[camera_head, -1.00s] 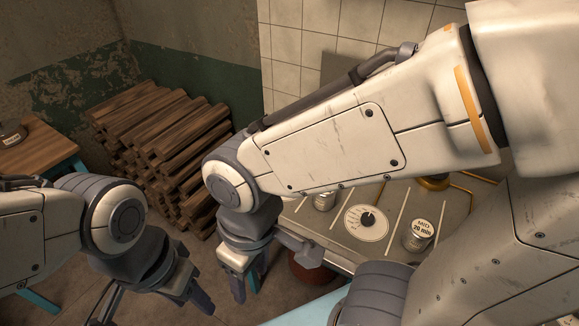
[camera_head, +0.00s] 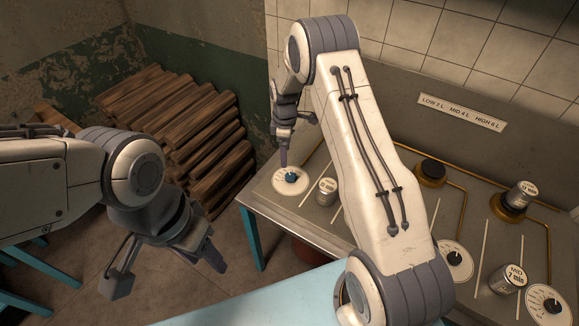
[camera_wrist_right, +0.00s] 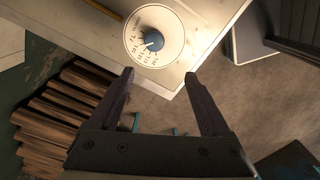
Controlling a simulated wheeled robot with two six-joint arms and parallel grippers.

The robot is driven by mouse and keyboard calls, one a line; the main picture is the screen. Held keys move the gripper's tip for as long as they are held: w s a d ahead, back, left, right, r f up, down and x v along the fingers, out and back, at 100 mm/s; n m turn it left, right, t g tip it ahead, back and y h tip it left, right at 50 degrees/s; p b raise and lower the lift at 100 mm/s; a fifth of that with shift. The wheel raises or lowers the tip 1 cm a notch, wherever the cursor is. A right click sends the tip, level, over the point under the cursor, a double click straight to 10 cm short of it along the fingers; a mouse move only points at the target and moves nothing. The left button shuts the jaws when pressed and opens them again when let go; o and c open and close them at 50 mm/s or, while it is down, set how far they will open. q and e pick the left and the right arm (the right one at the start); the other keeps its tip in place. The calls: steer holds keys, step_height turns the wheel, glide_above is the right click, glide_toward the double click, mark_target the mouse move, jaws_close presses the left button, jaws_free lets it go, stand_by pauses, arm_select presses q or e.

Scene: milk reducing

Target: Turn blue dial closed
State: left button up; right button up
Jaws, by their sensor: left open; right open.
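The blue dial (camera_head: 291,178) sits on a round white scale plate at the left end of the grey counter. In the right wrist view the blue dial (camera_wrist_right: 151,42) has a white pointer aimed toward the lower left of its scale. My right gripper (camera_head: 284,158) is just above the dial, fingers pointing down. In the right wrist view its two fingers (camera_wrist_right: 160,76) are spread and empty, with the dial beyond their tips; they do not appear to touch it. My left gripper (camera_head: 205,258) hangs open and empty over the floor at the left.
A metal canister (camera_head: 327,191) stands close right of the dial. Labelled canisters (camera_head: 508,279), dials and brass burners are further right on the counter (camera_head: 300,215). A wood pile (camera_head: 175,125) is behind at left. The counter's left edge is near the dial.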

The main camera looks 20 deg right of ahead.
mark_target(291, 176)
steer(key=f+p, duration=0.1)
steer(key=f, duration=0.2)
steer(key=d+f+p, duration=0.1)
steer(key=f, duration=0.3)
steer(key=d+f+p, duration=0.1)
steer(key=f, duration=0.2)
steer(key=shift+w+f+p, duration=0.2)
steer(key=shift+f+p, duration=0.05)
steer(key=shift+p, duration=0.1)
steer(key=shift+a+f, duration=0.1)
steer(key=shift+f, duration=0.7)
